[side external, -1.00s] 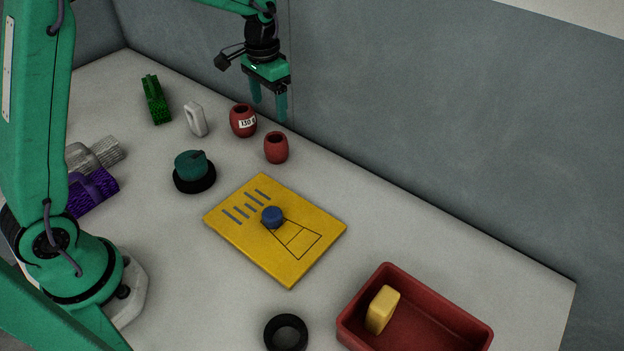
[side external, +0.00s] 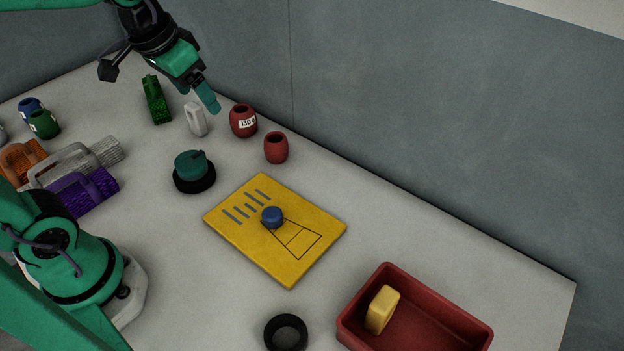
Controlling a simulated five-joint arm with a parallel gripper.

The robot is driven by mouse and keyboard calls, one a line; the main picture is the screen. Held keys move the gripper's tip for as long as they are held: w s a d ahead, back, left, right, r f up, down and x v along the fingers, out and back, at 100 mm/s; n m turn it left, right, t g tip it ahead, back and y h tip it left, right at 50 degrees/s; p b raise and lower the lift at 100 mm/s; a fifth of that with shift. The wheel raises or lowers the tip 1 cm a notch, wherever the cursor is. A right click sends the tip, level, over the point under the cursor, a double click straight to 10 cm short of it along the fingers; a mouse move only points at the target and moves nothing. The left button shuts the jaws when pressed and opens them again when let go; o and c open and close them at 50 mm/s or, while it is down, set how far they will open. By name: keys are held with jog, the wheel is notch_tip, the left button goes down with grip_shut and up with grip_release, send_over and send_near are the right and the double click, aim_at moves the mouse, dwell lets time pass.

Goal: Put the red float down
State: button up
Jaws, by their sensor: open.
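Two red barrel-shaped floats stand on the grey table near the wall. The larger red float (side external: 243,121) has a white label, which seems to read 130 with a unit I cannot make out. The smaller red float (side external: 276,148) is plain and stands just to its right. Both are upright and apart from my gripper. My gripper (side external: 211,100) is open and empty, tilted, in the air up and left of the larger red float. Its fingers overlap in this view.
A white jug-like piece (side external: 196,119) and a green net roll (side external: 156,100) stand near my gripper. A teal knob on a black base (side external: 193,171), a yellow board (side external: 290,262) with a blue piece (side external: 272,217), a black ring (side external: 286,333) and a red bin (side external: 410,310) lie nearer.

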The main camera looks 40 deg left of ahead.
jog(key=s+f+t, duration=0.1)
jog(key=s, duration=0.7)
jog(key=shift+n+t, duration=0.3)
jog(key=shift+t, duration=0.1)
jog(key=shift+d, duration=0.1)
dwell(0.6)
